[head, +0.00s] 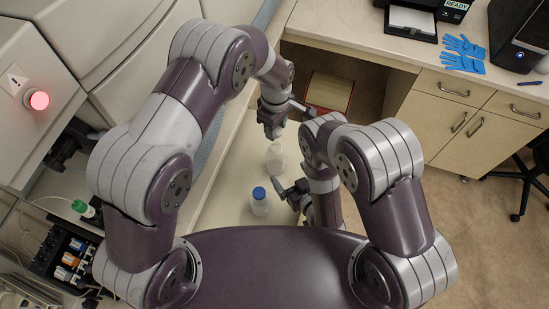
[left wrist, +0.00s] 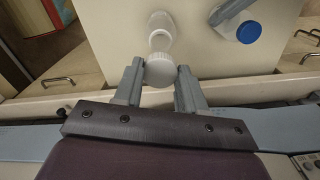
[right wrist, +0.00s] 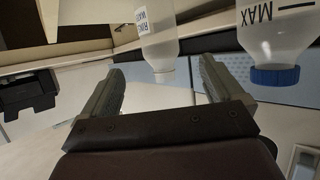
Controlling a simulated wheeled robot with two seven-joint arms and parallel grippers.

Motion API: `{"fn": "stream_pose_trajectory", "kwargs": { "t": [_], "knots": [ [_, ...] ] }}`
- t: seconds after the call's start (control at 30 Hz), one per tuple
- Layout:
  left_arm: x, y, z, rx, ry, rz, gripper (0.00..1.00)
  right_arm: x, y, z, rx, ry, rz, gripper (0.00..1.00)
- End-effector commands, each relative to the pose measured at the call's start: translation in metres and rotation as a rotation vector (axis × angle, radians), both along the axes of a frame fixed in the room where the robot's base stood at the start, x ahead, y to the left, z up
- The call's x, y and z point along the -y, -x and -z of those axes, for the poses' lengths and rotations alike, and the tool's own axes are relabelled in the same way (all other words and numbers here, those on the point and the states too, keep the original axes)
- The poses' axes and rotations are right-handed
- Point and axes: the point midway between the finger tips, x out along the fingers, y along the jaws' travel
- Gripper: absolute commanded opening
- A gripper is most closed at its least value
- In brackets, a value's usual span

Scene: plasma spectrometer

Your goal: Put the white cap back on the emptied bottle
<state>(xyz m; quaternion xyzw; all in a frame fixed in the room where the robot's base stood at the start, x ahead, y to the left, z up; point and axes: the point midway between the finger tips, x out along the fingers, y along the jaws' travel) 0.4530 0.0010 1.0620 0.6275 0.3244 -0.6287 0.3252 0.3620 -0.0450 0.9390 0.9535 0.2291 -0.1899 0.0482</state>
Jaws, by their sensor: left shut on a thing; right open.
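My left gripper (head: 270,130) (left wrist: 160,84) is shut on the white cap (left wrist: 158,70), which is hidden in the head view. It holds the cap above the table, close to the uncapped bottle (head: 276,157). That bottle is clear and stands upright; it also shows beyond the cap in the left wrist view (left wrist: 160,30). In the right wrist view the bottle (right wrist: 157,40) appears upside down, with its bare neck. My right gripper (head: 287,192) (right wrist: 165,90) is open and empty, low beside the bottles, with the uncapped bottle beyond its fingers.
A blue-capped bottle (head: 260,203) stands on the white table (head: 226,200), in front of the uncapped one and close to my right gripper; it shows large in the right wrist view (right wrist: 272,35). A machine with a red light (head: 38,100) is at the left. A counter (head: 345,30) stands behind.

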Motion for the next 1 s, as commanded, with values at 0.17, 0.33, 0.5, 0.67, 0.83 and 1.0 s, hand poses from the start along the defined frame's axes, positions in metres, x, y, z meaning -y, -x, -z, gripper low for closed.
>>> {"fn": "stream_pose_trajectory", "kwargs": {
  "t": [0.17, 0.33, 0.5, 0.67, 0.83, 1.0],
  "knots": [
    [0.0, 0.0, 0.0, 0.0, 0.0, 0.001, 0.13, -0.013, -0.026, 0.012, 0.002, -0.001, 0.0, 0.94],
    [0.0, 0.0, 0.0, 0.0, 0.0, 0.001, 0.13, -0.028, -0.054, 0.025, 0.003, -0.001, 0.0, 0.94],
    [0.0, 0.0, 0.0, 0.0, 0.0, 0.001, 0.13, -0.039, -0.076, 0.036, 0.001, 0.0, 0.0, 0.94],
    [0.0, 0.0, 0.0, 0.0, 0.0, 0.001, 0.13, -0.044, -0.088, 0.041, 0.0, 0.0, 0.0, 0.94],
    [0.0, 0.0, 0.0, 0.0, 0.0, 0.001, 0.13, -0.046, -0.091, 0.042, 0.0, 0.0, 0.0, 0.94],
    [0.0, 0.0, 0.0, 0.0, 0.0, 0.001, 0.13, -0.046, -0.091, 0.042, 0.0, 0.0, 0.001, 0.94]
  ]
}}
